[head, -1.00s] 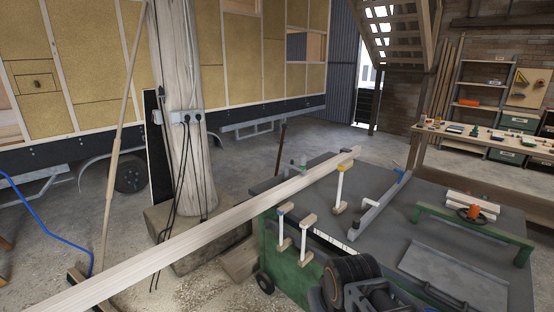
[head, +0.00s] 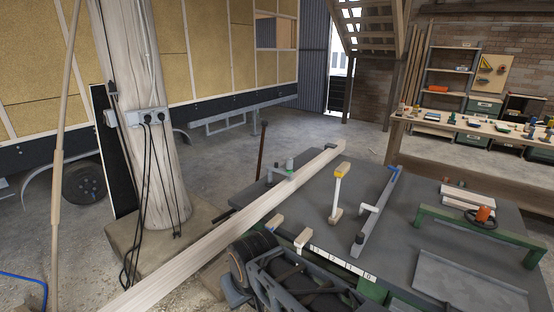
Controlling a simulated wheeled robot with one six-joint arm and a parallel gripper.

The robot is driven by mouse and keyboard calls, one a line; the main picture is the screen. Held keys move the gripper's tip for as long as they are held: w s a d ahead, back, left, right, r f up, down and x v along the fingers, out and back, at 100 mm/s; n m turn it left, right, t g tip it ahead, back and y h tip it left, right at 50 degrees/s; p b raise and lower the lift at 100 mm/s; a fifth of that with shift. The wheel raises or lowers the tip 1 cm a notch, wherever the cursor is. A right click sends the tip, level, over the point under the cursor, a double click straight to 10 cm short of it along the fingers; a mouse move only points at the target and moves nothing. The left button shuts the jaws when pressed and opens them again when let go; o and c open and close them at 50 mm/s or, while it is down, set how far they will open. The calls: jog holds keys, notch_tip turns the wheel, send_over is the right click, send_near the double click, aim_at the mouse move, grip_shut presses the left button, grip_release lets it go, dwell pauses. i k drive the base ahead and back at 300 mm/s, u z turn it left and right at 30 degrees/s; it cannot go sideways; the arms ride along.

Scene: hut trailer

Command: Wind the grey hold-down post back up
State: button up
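The post with the yellow cap (head: 338,190) stands upright on the dark machine table, white-shafted, with a wooden foot at its base. I cannot tell for sure which post is the grey one. My dark arm covers the bottom middle. No gripper fingers can be made out.
A long pale plank (head: 240,225) lies diagonally over the table's left edge. A grey rail with a blue end (head: 377,212) and a green frame (head: 478,235) are on the table. A timber pillar (head: 150,170) with cables stands left. Open concrete floor lies behind.

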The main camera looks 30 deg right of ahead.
aim_at(289, 161)
jog(key=z, duration=0.35)
jog(key=i, duration=0.7)
jog(key=z, duration=0.6)
